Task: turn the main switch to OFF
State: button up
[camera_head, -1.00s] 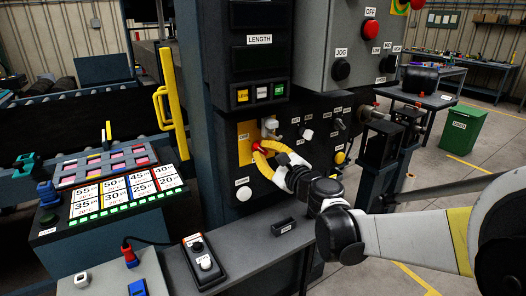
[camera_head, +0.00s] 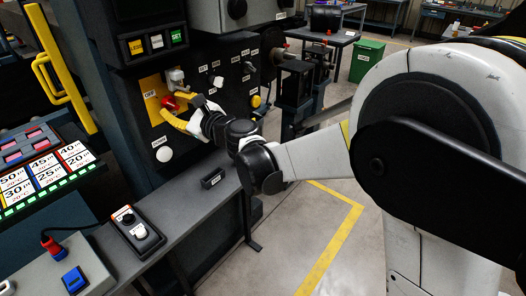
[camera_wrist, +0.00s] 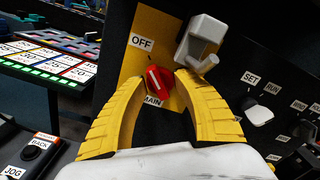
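The main switch is a red rotary knob (camera_wrist: 158,79) on a yellow plate (camera_wrist: 133,62) on the dark machine panel. It also shows in the head view (camera_head: 169,103), partly hidden by my gripper. In the wrist view its white pointer line runs nearly upright, leaning slightly left. The label OFF (camera_wrist: 141,43) is above it to the left; MAIN (camera_wrist: 152,101) is below it. My gripper (camera_wrist: 161,77) is at the knob, its two yellow fingers open on either side. The gap between them looks wider than the knob's handle; contact is hard to judge.
A grey padlock-like block (camera_wrist: 203,38) sits close above the right finger. A white knob labelled SET and RUN (camera_wrist: 258,112) is to the right. A white button (camera_head: 164,154) is below the switch. A grey ledge with a JOG box (camera_head: 137,229) runs underneath.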

jog(key=m+b, duration=0.1)
jog(key=m, duration=0.3)
jog(key=shift+w+m, duration=0.1)
jog(key=shift+m, duration=0.3)
jog(key=m, duration=0.3)
jog(key=shift+d+f+b, duration=0.1)
jog(key=shift+b, duration=0.25)
jog(key=s+d+f+n+g+h+p, duration=0.1)
jog(key=s+d+n+h+p, duration=0.1)
jog(key=s+d+n, duration=0.5)
jog(key=s+d+f+n+g+h+p, duration=0.1)
jog(key=s+d+n+h, duration=0.4)
jog(key=d, duration=1.2)
jog(key=s+n+g+p, duration=0.1)
jog(key=s+n+p, duration=0.1)
jog(key=s, duration=0.4)
jog(key=shift+s+d+f+n, duration=0.3)
jog(key=shift+s+f+n, duration=0.05)
jog(key=shift+n, duration=0.15)
